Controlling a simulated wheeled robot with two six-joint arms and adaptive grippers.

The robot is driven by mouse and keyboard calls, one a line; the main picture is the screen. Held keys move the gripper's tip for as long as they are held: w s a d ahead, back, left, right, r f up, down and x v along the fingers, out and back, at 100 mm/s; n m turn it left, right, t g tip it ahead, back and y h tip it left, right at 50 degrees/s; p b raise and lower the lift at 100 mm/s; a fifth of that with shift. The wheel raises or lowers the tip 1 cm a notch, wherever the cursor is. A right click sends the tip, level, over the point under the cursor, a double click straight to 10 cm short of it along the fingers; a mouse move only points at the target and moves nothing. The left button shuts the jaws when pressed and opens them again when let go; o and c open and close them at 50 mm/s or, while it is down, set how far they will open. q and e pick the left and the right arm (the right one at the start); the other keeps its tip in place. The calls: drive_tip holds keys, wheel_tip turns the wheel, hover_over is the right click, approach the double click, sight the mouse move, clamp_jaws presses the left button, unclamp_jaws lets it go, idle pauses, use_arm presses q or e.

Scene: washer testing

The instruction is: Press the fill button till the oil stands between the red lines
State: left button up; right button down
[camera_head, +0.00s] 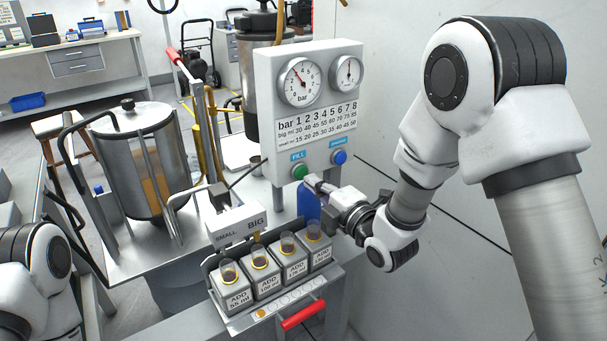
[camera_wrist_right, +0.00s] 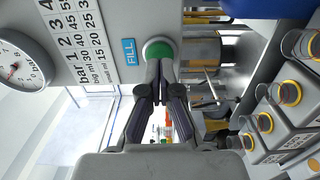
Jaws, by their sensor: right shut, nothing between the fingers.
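The green fill button (camera_head: 300,172) sits under a blue FILL label on the grey gauge panel (camera_head: 262,110). In the right wrist view the button (camera_wrist_right: 158,48) is right ahead of my fingertips. My right gripper (camera_head: 312,182) is shut and empty, its tips at the button; I cannot tell whether they touch or press it. A steel tank (camera_head: 125,150) at the left has a window showing amber-brown oil (camera_head: 154,190). I cannot make out red lines on it. Only part of my left arm shows at the lower left; its gripper is out of view.
A blue button (camera_head: 339,157) sits right of the fill button. Below are several grey ADD blocks (camera_head: 238,297) with clear cups, a red handle (camera_head: 303,315) and a SMALL/BIG box (camera_head: 236,225). A blue cylinder (camera_head: 307,203) stands under the panel.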

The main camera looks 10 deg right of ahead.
drive_tip(key=shift+x, duration=1.1)
drive_tip(key=b+v, duration=0.2)
drive_tip(key=v, duration=0.5)
idle(0.4)
drive_tip(key=p+v, duration=0.6)
drive_tip(key=p, duration=0.5)
idle(0.4)
